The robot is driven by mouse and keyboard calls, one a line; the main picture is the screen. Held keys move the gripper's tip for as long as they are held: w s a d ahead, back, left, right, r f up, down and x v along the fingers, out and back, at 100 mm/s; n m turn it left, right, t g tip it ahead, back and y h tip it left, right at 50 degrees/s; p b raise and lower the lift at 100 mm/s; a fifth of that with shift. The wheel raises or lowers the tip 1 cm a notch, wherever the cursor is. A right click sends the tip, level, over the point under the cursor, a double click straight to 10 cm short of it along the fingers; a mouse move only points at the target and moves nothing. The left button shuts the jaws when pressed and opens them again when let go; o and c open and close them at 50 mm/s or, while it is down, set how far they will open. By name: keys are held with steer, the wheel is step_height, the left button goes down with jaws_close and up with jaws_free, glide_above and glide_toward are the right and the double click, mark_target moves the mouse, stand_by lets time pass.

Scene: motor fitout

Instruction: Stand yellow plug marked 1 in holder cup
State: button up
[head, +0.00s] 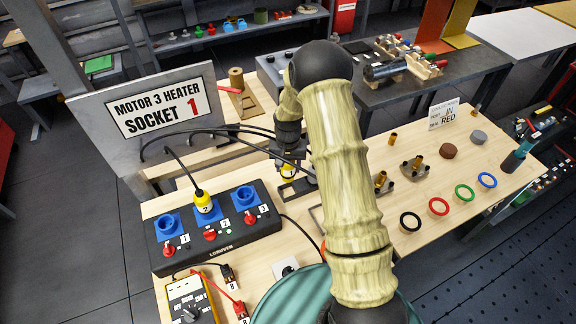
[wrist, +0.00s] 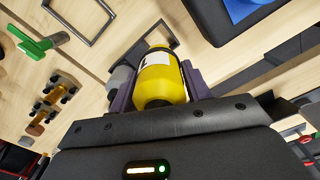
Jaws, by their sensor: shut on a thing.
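My gripper (head: 289,158) is shut on a yellow plug (head: 288,171), which shows just below the jaws beside the socket box, above the table. In the wrist view the yellow plug (wrist: 162,82) lies between the two jaws; its white label has a dark mark that I cannot read fully. Another yellow plug (head: 204,202), marked 2, stands in the middle blue socket of the black box. I cannot clearly pick out the holder cup; a grey round piece (wrist: 121,80) shows beside the held plug in the wrist view, and I cannot tell what it is.
The black socket box (head: 217,238) has open blue sockets at left and right, with red switches. Black cables loop from the sign panel (head: 160,108) over the table. A multimeter (head: 188,301) is in front. Coloured rings and brass fittings (head: 381,180) stand on the right.

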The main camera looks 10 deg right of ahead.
mark_target(288, 176)
steer(key=shift+f+b, duration=2)
steer(key=shift+f, duration=0.9)
steer(key=shift+f+b, duration=1.5)
steer(key=shift+f, duration=0.55)
steer(key=o, duration=1.1)
step_height(288, 176, up, 18)
steer(key=b, duration=0.3)
steer(key=shift+f, duration=0.25)
